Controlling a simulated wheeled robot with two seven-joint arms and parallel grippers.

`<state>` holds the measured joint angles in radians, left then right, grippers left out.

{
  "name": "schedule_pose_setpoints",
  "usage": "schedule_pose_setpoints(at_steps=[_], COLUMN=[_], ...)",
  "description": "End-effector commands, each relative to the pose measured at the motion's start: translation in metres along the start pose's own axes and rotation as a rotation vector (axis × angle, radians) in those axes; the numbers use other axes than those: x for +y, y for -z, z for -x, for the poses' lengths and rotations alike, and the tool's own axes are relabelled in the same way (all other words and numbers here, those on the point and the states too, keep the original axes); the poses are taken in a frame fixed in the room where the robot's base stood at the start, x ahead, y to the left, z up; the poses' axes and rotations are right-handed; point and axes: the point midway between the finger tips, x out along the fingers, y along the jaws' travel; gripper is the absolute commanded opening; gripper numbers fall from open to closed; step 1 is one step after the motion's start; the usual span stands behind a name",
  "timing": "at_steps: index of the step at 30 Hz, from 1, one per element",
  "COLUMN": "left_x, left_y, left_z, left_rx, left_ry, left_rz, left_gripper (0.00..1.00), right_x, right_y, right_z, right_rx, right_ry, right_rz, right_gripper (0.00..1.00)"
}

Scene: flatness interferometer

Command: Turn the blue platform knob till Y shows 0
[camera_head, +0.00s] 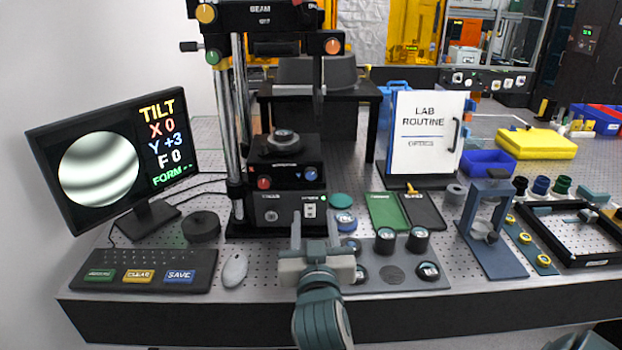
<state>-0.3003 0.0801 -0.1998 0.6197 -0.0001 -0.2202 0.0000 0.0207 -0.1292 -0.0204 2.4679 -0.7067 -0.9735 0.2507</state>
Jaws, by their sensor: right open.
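The blue platform knob (311,171) is on the right of the front face of the black platform block (287,177), with a red knob (264,183) at its left. The monitor (110,155) reads TILT, X 0, Y +3, F 0, with a FORM line below and a round striped fringe picture. My right gripper (315,225) is open, its two fingers pointing forward in front of the instrument base, below and nearer than the blue knob. Nothing shows between the fingers, and they look apart from the knob. My left gripper is not in view.
A keyboard panel (145,258) and a grey mouse (234,270) lie left of my right gripper. A holder plate (393,278) with several black cylinders lies close at its right. Vertical posts (236,120) stand behind. A blue-grey stand (490,230) is farther right.

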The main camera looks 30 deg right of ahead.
Motion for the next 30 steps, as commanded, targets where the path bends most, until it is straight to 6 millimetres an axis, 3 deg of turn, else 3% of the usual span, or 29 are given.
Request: schedule_pose_setpoints(at_steps=[17,23,30], left_x=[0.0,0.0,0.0], left_y=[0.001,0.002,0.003], left_z=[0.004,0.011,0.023], left_rx=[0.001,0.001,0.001], left_ry=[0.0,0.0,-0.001], left_rz=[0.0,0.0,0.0], left_gripper=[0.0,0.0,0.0], right_x=[0.0,0.0,0.0], right_y=[0.002,0.004,0.004], right_z=[-0.011,-0.034,-0.076], right_rx=[0.004,0.003,0.003], right_ry=[-0.002,-0.002,-0.002], right_rz=[0.001,0.003,0.004], right_gripper=[0.43,0.43,0.43])
